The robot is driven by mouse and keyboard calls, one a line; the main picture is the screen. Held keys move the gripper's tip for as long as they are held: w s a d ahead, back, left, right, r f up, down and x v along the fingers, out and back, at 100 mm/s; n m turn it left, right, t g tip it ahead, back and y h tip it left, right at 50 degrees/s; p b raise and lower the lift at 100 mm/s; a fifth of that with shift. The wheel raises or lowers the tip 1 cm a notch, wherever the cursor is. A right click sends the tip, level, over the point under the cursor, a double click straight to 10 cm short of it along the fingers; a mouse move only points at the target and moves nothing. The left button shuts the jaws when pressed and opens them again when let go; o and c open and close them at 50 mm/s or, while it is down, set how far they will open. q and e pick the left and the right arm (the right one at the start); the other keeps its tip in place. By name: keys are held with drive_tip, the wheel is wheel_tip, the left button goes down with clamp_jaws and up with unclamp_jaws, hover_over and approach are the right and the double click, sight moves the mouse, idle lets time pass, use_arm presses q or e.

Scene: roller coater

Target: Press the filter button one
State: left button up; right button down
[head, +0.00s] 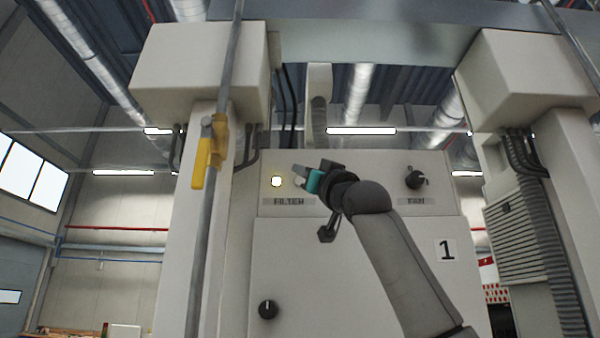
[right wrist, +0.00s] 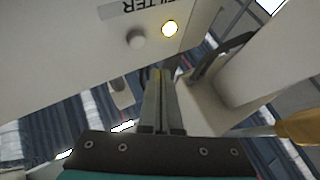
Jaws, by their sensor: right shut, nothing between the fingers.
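The pale control panel (head: 352,166) carries a FILTER label (head: 289,201). Above the label is a round light (head: 277,181), lit yellow-white, and a pale round button (head: 299,182) just right of it. In the right wrist view the lit light (right wrist: 170,28) and the grey button (right wrist: 135,38) both show beside the upside-down label (right wrist: 140,6). My right gripper (head: 296,169) is shut and empty, with its fingertips in front of the panel near the button. In the wrist view the shut fingers (right wrist: 158,72) appear apart from the button. My left gripper is not in view.
A FAN knob (head: 415,180) sits at the panel's right. Another black knob (head: 268,309) is on the lower cabinet, which bears a "1" sign (head: 446,250). A metal pole with a yellow handle (head: 205,160) stands at the left.

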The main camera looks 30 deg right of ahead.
sight(300, 181)
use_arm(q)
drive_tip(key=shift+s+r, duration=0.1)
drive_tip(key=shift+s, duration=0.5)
use_arm(e)
drive_tip(key=shift+w+d, duration=0.45)
drive_tip(key=shift+w, duration=0.25)
drive_tip(key=shift+w+d, duration=0.4)
drive_tip(key=shift+w, duration=0.3)
drive_tip(key=shift+w, duration=0.1)
idle(0.5)
drive_tip(key=shift+w+d, duration=0.15)
drive_tip(key=shift+w, duration=0.1)
